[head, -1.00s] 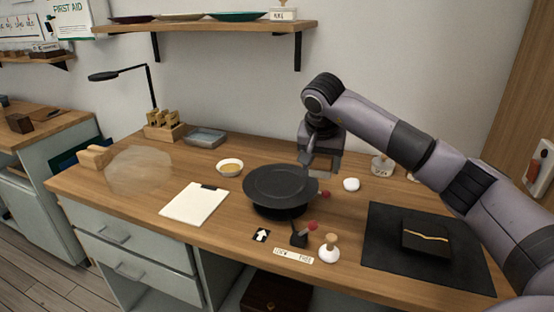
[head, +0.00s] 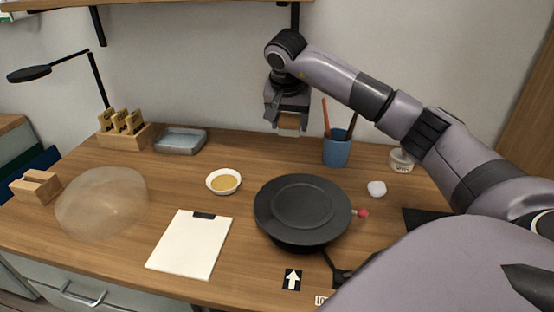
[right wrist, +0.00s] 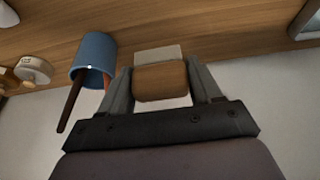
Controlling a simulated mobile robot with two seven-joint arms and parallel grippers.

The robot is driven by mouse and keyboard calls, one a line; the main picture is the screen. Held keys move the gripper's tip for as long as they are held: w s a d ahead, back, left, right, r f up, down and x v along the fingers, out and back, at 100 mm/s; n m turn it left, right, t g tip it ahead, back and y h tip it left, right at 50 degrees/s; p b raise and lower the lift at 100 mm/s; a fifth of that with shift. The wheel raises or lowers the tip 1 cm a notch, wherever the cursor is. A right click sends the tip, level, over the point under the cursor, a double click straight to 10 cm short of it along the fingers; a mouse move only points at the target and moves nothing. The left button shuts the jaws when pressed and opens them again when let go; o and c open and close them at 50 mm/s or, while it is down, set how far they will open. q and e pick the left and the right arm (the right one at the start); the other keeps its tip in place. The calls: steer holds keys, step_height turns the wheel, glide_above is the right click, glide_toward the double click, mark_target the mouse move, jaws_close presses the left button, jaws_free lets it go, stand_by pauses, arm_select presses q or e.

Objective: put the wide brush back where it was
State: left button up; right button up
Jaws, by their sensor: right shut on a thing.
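My right gripper (head: 290,124) is raised above the back of the bench, near the wall. It is shut on the wide brush (head: 289,121), a brown wooden block with a paler end. In the right wrist view the brush (right wrist: 160,80) sits between both fingers, its pale end pointing away from the palm. A blue cup (head: 337,150) stands on the bench to the right of the gripper, with a red handle and a dark handle in it. The cup also shows in the right wrist view (right wrist: 95,52). My left gripper is out of view.
A black turntable (head: 303,208) stands mid-bench. A wooden rack (head: 125,137), grey tray (head: 180,141), gold-filled bowl (head: 224,182), clear dome (head: 102,202), slotted wooden block (head: 36,187) and clipboard (head: 190,243) lie to its left. A jar (head: 401,160) stands right of the cup.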

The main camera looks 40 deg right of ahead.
mark_target(286, 124)
step_height(286, 124, down, 10)
steer(key=shift+r, duration=0.1)
stand_by(0.4)
steer(key=o, duration=0.9)
steer(key=shift+o, duration=0.2)
steer(key=v, duration=1.1)
steer(key=shift+s+a+r, duration=0.15)
steer(key=shift+r, duration=0.35)
